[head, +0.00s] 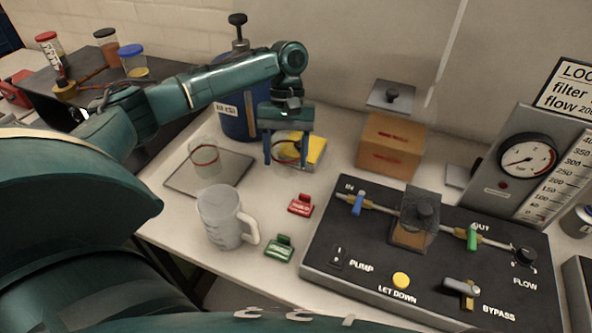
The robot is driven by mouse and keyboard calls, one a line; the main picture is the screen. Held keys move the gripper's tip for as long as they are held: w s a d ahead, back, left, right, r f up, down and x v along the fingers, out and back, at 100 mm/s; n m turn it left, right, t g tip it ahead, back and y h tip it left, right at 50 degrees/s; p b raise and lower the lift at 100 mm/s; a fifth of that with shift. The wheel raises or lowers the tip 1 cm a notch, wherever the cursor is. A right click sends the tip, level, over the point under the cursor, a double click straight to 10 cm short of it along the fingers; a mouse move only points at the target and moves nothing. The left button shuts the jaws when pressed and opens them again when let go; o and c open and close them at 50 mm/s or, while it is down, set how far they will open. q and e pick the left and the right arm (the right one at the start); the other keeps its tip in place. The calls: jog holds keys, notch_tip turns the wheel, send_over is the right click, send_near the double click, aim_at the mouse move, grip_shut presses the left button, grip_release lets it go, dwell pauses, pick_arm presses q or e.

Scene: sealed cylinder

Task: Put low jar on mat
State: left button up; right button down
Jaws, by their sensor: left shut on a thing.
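The low jar (285,155), clear glass with a dark red ring, is between the fingers of my left gripper (286,158), which is shut on it. It is at or just above the bench; whether it touches is unclear. The mat (180,184), a thin grey square, lies left of the gripper. Another clear jar (205,166) with a red band stands upright on the mat. The held jar is to the right of the mat, apart from it. My right gripper is not in view.
A yellow block (316,149) lies just behind the held jar, and a blue canister (236,122) stands behind. A frosted jug (222,219), red clip (300,205) and green clip (279,248) are in front. A black valve panel (340,234) fills the right.

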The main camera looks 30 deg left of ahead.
aim_at(286, 172)
pick_arm(q)
jog(key=shift+f, duration=2.9)
jog(key=o, duration=1)
jog(key=shift+f, duration=0.1)
jog(key=shift+o, duration=0.4)
